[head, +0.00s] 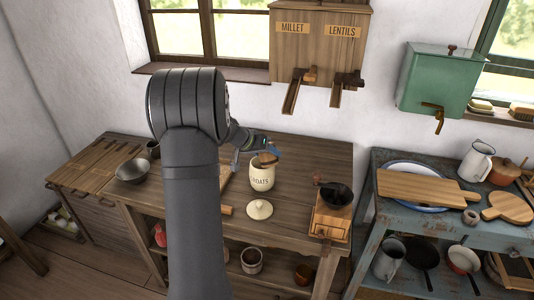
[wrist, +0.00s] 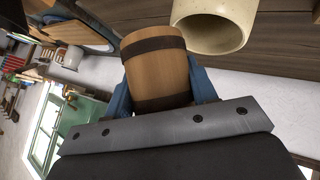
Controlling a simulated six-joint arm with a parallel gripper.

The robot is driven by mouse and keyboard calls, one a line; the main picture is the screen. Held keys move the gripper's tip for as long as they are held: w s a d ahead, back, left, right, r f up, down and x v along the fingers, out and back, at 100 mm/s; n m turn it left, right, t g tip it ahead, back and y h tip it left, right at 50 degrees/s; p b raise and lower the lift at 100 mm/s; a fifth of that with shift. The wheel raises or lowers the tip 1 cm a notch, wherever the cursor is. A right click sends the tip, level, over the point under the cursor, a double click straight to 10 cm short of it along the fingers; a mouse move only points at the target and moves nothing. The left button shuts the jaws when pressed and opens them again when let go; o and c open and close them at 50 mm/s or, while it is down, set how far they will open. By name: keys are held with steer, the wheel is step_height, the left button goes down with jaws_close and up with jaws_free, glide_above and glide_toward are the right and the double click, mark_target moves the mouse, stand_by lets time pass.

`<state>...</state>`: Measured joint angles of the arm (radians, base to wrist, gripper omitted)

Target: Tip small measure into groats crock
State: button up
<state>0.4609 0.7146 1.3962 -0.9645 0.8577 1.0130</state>
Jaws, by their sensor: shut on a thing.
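The small measure is a wooden cup with dark bands; it fills the middle of the wrist view (wrist: 155,68). My gripper (wrist: 162,92) is shut on it, with a blue finger on each side. In the head view, my gripper (head: 270,148) holds the measure (head: 266,158) tilted at the mouth of the cream groats crock (head: 262,178). The crock stands upright and open on the wooden table, and its rim shows beside the measure in the wrist view (wrist: 215,25). Whether the two touch, and what the measure holds, I cannot tell.
The crock's lid (head: 259,209) lies on the table in front of it. A grinder (head: 330,215) stands to the right and a metal bowl (head: 132,171) to the left. The millet and lentils box (head: 318,50) hangs on the wall behind.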

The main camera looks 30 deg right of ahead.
stand_by(0.6)
steer(key=shift+n+g, duration=0.4)
steer(key=shift+g, duration=0.4)
stand_by(0.4)
steer(key=shift+s+f+n+g, duration=0.1)
steer(key=shift+n+g, duration=0.3)
steer(key=shift+g, duration=0.4)
steer(key=shift+f+n+g, duration=0.2)
steer(key=shift+n+g, duration=0.3)
steer(key=shift+g, duration=0.3)
stand_by(0.5)
steer(key=shift+f+n+g+h, duration=0.3)
steer(key=shift+f+n+g, duration=0.1)
steer(key=shift+g, duration=0.4)
